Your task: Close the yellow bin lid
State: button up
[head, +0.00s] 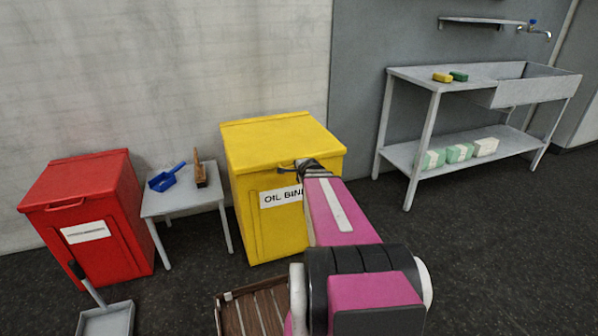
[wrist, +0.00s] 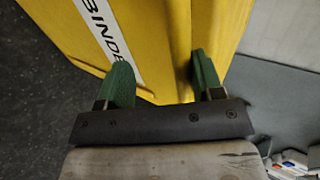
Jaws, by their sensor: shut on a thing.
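The yellow bin (head: 270,225) stands against the back wall, with an "OIL BIN..." label on its front. Its yellow lid (head: 283,138) lies flat on top, with no gap visible in the head view. My gripper (head: 310,168) is at the bin's front right, just below the lid's edge, partly hidden by my pink arm. In the wrist view my gripper (wrist: 160,76) has its green fingers on either side of yellow bin surface, shut on it. The exact part gripped is unclear.
A small grey table (head: 182,198) with a blue dustpan (head: 166,178) and a brush (head: 201,175) stands left of the yellow bin. A red bin (head: 95,215) is further left. A wooden crate (head: 252,313) sits in front. A sink bench (head: 425,77) stands right.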

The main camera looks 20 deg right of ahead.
jog(key=shift+s+f, duration=0.1)
jog(key=v, duration=1)
jog(key=shift+s+r, duration=0.25)
jog(key=shift+r, duration=0.1)
jog(key=s+a+f+n+g, duration=0.5)
jog(key=a+n, duration=0.4)
jog(key=s+a+f+n+g, duration=0.5)
jog(key=a+f+n+g, duration=0.1)
jog(key=a+n, duration=0.3)
jog(key=shift+s+a+g, duration=0.3)
jog(key=shift+s+a, duration=0.05)
jog(key=shift+a, duration=0.05)
jog(key=shift+f, duration=0.1)
